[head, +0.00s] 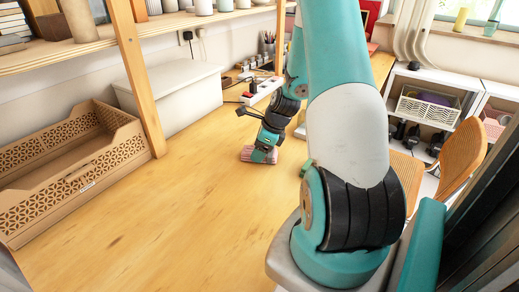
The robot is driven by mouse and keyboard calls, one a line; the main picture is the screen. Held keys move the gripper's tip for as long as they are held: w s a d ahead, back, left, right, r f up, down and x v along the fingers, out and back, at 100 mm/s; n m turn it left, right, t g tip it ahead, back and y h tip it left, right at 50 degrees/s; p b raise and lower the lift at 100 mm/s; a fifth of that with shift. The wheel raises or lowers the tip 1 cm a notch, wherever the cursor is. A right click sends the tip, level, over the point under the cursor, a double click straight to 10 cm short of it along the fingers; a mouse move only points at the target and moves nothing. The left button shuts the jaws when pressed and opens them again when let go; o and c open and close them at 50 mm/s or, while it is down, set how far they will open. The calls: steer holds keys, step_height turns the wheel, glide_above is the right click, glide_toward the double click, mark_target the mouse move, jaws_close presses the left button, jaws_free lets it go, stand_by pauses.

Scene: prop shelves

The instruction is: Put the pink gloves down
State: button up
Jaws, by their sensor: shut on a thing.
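My gripper (262,147) is at the far part of the wooden table (170,225), pointing down close to the tabletop. It is shut on the pink gloves (259,158), a small pinkish patch at its lower end. Much of the gloves is hidden by the gripper. They are very low over the table; I cannot tell whether they touch it.
A brown openwork crate (118,117) stands at the left, with a white box (172,90) behind it. A wooden shelf post (137,75) rises between them. A power strip (262,91) lies behind my gripper. The table's front middle is clear. Chairs stand at the right.

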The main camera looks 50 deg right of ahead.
steer(key=o, duration=0.9)
steer(key=v, duration=1.2)
steer(key=w+a+r+n+g+y, duration=0.1)
steer(key=w+a+r+n, duration=0.15)
steer(key=a+n, duration=0.6)
steer(key=w+a+r+n+y, duration=0.15)
steer(key=a+r+n, duration=0.35)
steer(key=a, duration=0.6)
steer(key=s+a+r+n+g, duration=0.1)
steer(key=s+a+n, duration=0.4)
steer(key=a+n, duration=0.2)
steer(key=s+a+r+n+g, duration=0.1)
steer(key=s+a+r+n, duration=0.1)
steer(key=s+a+n, duration=0.3)
steer(key=s+a+r+n+g, duration=0.1)
steer(key=s+a+n, duration=0.4)
steer(key=a+n, duration=0.4)
steer(key=shift+r+n+p, duration=0.25)
steer(key=shift+n+p, duration=0.1)
steer(key=shift+n, duration=1.3)
